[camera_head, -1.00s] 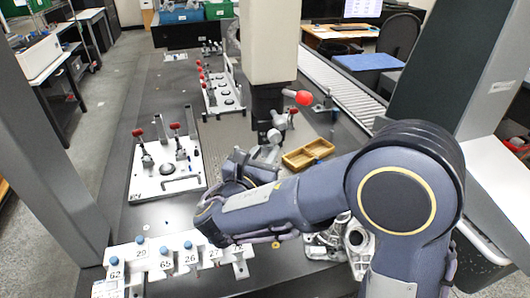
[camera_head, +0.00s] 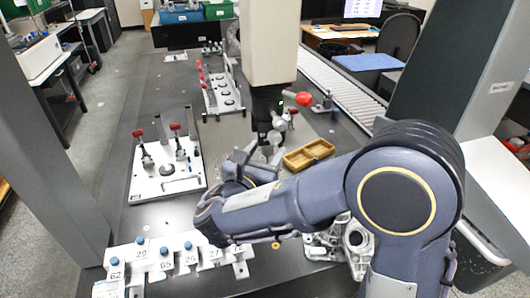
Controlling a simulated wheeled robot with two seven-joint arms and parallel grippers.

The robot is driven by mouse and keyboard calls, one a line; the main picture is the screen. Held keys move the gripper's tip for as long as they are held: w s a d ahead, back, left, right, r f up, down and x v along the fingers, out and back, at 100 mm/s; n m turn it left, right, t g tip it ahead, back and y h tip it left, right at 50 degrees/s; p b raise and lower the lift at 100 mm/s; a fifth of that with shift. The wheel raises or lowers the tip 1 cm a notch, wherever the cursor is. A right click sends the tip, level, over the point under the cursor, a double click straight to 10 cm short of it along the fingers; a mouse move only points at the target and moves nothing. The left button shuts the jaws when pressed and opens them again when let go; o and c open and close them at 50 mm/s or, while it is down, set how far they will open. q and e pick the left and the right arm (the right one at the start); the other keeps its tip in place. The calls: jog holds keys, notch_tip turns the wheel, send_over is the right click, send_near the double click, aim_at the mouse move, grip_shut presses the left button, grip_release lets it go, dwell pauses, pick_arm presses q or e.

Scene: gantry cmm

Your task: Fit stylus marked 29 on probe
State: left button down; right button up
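The stylus rack (camera_head: 243,270) stands at the front left, with blue-topped styli in a row over numbered labels. The stylus at label 29 (camera_head: 140,241) is in its slot, second from the left. The probe head (camera_head: 268,106) hangs below the pale gantry column, with a small pale round part (camera_head: 274,137) under it. My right gripper (camera_head: 252,158) is just below and left of the probe head, well away from stylus 29. Its fingers are partly hidden by my wrist, so I cannot tell whether they are open or hold anything. My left gripper is not in view.
A yellow tray (camera_head: 309,155) lies right of the gripper. A white fixture plate (camera_head: 165,187) with red-tipped clamps is on the left, and another fixture (camera_head: 222,98) is behind. A metal casting (camera_head: 342,243) is under my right arm.

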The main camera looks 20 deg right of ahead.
jog(key=shift+a, duration=0.1)
jog(key=v, duration=0.7)
jog(key=shift+s+a+b, duration=0.2)
jog(key=shift+s+b, duration=0.1)
jog(key=shift+b, duration=0.15)
